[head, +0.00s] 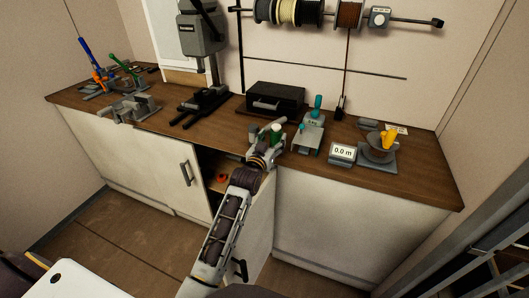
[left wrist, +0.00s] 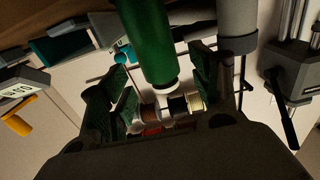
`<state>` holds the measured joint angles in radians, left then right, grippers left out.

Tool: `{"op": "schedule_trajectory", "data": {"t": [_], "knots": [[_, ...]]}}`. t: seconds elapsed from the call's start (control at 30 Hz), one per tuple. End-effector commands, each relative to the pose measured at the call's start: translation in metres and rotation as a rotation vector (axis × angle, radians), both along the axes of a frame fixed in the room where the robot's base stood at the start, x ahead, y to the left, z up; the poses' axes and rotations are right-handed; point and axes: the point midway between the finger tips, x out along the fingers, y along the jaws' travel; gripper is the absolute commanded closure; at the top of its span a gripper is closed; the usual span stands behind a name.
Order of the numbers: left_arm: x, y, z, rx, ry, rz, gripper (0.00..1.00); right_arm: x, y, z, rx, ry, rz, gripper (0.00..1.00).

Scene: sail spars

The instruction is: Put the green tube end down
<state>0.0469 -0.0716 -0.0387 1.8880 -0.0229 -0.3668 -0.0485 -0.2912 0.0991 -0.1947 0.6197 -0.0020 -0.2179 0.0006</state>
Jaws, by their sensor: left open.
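The green tube (head: 276,131) shows at the front edge of the wooden worktop, beside the fingers of my left gripper (head: 265,135). The left gripper (left wrist: 163,84) is open, with a gap visible on both sides of the tube's tip. What the tube's other end rests on is hidden. My right gripper is in neither view.
A teal-handled press (head: 312,130) stands close right of my gripper. A length display (head: 343,152) and a yellow-handled winder (head: 380,148) stand farther right. A black box (head: 275,101) is behind. Below, a cabinet compartment stands open with an orange item (head: 222,178) inside.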

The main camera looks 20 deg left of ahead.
Motion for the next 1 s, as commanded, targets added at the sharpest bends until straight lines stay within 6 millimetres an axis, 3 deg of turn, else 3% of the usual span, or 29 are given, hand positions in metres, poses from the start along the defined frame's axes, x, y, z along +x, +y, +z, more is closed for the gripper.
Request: {"op": "schedule_trajectory", "data": {"t": [0.6,1.0], "knots": [[-0.056,0.002,-0.001,0.001,0.002,0.000,0.37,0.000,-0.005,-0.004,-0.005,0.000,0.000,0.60],[-0.074,0.002,0.000,0.000,0.001,0.000,0.37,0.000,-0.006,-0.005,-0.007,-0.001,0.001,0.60]]}}
